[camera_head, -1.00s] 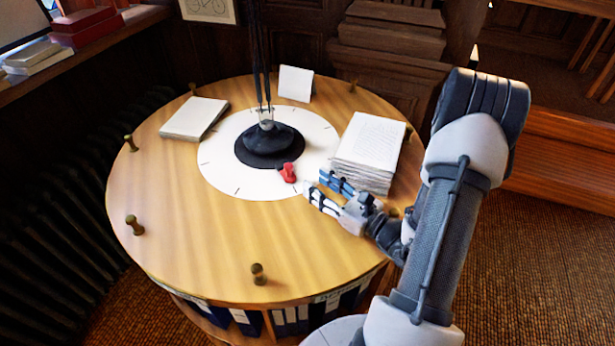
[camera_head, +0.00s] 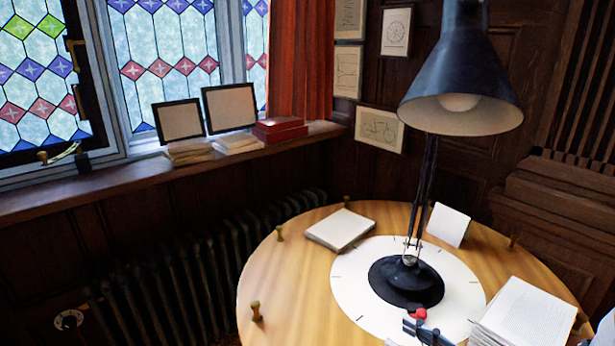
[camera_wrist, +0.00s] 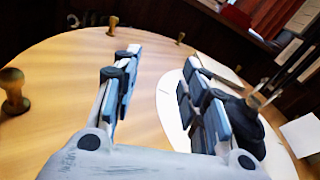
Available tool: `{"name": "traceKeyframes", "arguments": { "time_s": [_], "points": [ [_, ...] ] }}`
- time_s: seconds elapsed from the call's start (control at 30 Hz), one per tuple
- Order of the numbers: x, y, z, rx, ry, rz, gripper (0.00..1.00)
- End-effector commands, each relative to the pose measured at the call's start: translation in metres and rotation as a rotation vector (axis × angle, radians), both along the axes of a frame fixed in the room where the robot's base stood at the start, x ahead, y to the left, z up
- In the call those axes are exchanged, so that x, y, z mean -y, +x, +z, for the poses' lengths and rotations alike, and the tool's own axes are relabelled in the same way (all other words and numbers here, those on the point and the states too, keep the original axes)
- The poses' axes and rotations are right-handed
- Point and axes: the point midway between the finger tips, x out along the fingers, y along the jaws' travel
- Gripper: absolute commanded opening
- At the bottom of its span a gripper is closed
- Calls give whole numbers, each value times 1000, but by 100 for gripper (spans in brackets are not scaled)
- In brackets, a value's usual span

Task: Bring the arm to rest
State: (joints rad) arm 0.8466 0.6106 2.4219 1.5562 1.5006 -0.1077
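My gripper (camera_head: 424,331) shows only in part at the bottom edge of the head view, by the round wooden table's white disc. In the wrist view my gripper (camera_wrist: 162,88) has its two fingers well apart, with only bare table between them. A small red object (camera_head: 420,314) lies at the front edge of the black lamp base (camera_head: 400,290), just beyond the fingertips in the head view. I cannot tell whether they touch it. Most of my arm is outside the head view.
The desk lamp's shade (camera_head: 460,75) rises over the table. A paper stack (camera_head: 525,315) stands right of my gripper, a thinner one (camera_head: 340,229) at the back left and a white card (camera_head: 448,225) behind the lamp. Brass pegs (camera_head: 256,311) line the rim.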

Motion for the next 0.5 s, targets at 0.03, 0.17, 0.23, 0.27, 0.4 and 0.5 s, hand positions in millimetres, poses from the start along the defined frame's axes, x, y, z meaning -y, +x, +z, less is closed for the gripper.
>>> {"name": "traceKeyframes", "arguments": {
  "time_s": [0.03,0.17,0.23,0.27,0.4,0.5],
  "points": [
    [-33,-10,16,22,-87,135,40],
    [-94,-52,32,60,-311,448,40],
    [-116,-78,36,87,-447,603,40],
    [-123,-89,36,100,-508,666,40],
    [-138,-138,35,174,-813,934,40],
    [-132,-163,35,244,-1052,1093,40]
  ]
}}
